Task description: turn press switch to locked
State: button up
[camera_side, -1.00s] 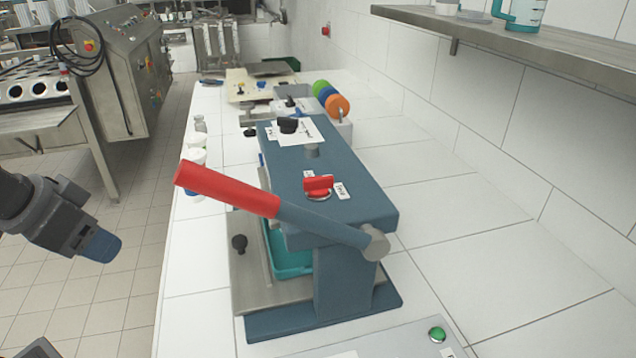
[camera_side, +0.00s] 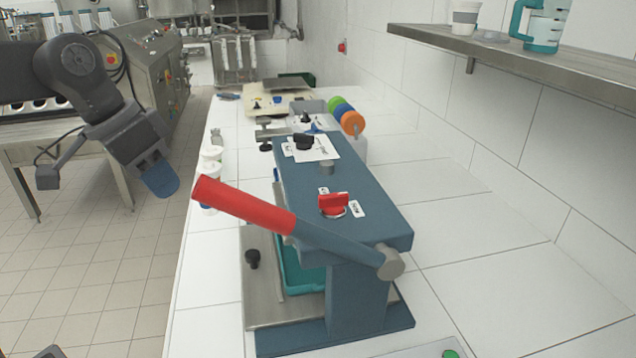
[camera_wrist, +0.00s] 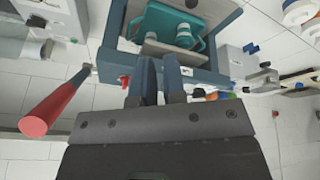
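The press (camera_side: 345,180) is a blue-grey machine on the white counter. Its red press switch (camera_side: 333,204) is a knob on top, with small white labels beside it that are too small to read. A lever with a red handle (camera_side: 240,204) slants from the press's front toward the left. My gripper (camera_side: 160,180) hangs in the air left of the press, near the handle's end but apart from it. The wrist view shows its two blue fingers (camera_wrist: 158,80) with a narrow gap and nothing held.
A teal tray (camera_side: 298,270) sits inside the press. White cups (camera_side: 211,155) stand by the counter's left edge. Coloured discs (camera_side: 345,113) are behind the press. A shelf (camera_side: 520,60) is on the right wall. The counter right of the press is clear.

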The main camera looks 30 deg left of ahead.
jog(key=w+d+r+m, duration=0.1)
jog(key=w, duration=0.2)
jog(key=w+d+r+m+g+h, duration=0.1)
jog(key=w, duration=0.3)
jog(key=w+r+m+h, duration=0.1)
jog(key=w, duration=0.2)
jog(key=shift+w+d+r+g, duration=0.15)
jog(key=shift+d+r+g, duration=0.1)
jog(key=shift+d+g, duration=0.15)
grip_shut()
jog(key=m+g+h, duration=0.3)
jog(key=m, duration=0.2)
send_near(314, 200)
jog(key=d+f, duration=0.1)
jog(key=w+d+f, duration=0.1)
jog(key=d+f, duration=0.1)
jog(key=shift+w+d+f, duration=0.1)
jog(key=shift+f, duration=0.2)
jog(key=s+d, duration=0.2)
jog(key=shift+d+f, duration=0.25)
jog(key=shift+f, duration=0.05)
jog(key=shift+s+d, duration=0.4)
